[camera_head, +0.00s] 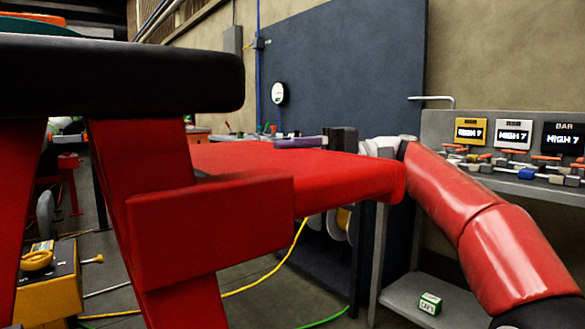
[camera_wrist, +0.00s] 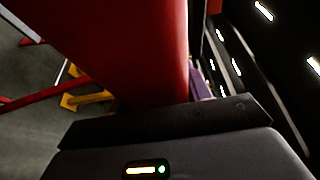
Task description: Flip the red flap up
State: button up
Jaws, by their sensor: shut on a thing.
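A broad red panel (camera_head: 290,165), which I take for the red flap, lies nearly level in the middle of the head view, with a thick rounded near edge. My gripper (camera_head: 338,140) is at its far side, a dark block partly hidden behind the panel. In the wrist view a red surface (camera_wrist: 130,50) runs down to the dark jaws of my gripper (camera_wrist: 165,115). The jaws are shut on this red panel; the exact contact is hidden.
A black padded bar (camera_head: 120,75) on red legs fills the near left. A purple part (camera_head: 300,142) lies behind the panel. A grey bench (camera_head: 520,184) with labelled displays stands at the right. A yellow cable (camera_head: 270,275) crosses the floor.

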jog(key=shift+r, duration=0.2)
jog(key=o, duration=1.4)
jog(key=shift+c, duration=0.2)
jog(key=v, duration=0.7)
jog(key=shift+d+p, duration=0.4)
jog(key=shift+p, duration=0.05)
jog(key=shift+d+f, duration=0.1)
